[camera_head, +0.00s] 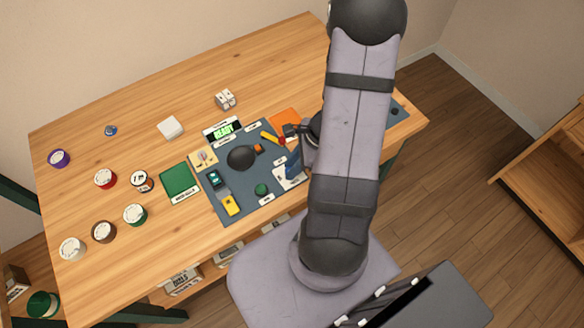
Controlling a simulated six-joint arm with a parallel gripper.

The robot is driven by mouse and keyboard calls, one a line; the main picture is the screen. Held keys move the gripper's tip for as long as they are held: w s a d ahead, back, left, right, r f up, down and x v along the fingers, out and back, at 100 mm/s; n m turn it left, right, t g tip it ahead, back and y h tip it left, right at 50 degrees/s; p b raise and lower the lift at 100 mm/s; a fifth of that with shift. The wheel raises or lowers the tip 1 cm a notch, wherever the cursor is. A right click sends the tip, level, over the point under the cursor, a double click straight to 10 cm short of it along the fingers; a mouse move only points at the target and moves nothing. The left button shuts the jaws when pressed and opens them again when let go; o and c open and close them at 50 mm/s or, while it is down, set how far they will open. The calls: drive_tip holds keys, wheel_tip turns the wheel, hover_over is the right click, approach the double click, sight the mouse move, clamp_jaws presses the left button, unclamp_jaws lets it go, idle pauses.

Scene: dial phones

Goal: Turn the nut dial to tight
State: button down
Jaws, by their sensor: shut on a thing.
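My gripper (291,130) is over the right part of a dark blue-grey board (226,190) on the wooden table, partly hidden by my arm. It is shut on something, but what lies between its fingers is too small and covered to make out. No part can be surely read as the nut dial. A black round dome (241,158) with a small orange piece (258,148) at its right is on the board. A yellow and red piece (270,137) lies just left of the gripper. A blue piece (293,167) is below the gripper, against a white patch.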

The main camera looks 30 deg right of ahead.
drive_tip(key=m+b, duration=0.1)
drive_tip(key=m, duration=0.1)
drive_tip(key=m+t+h+b, duration=0.1)
drive_tip(key=m+b, duration=0.1)
drive_tip(key=shift+m+t, duration=0.3)
drive_tip(key=shift+m, duration=0.1)
idle(0.4)
drive_tip(key=c, duration=1.5)
unclamp_jaws()
drive_tip(key=shift+s+a, duration=0.1)
drive_tip(key=shift+c, duration=0.2)
drive_tip(key=p+v, duration=0.3)
drive_tip(key=v, duration=0.4)
drive_tip(key=shift+r, duration=0.2)
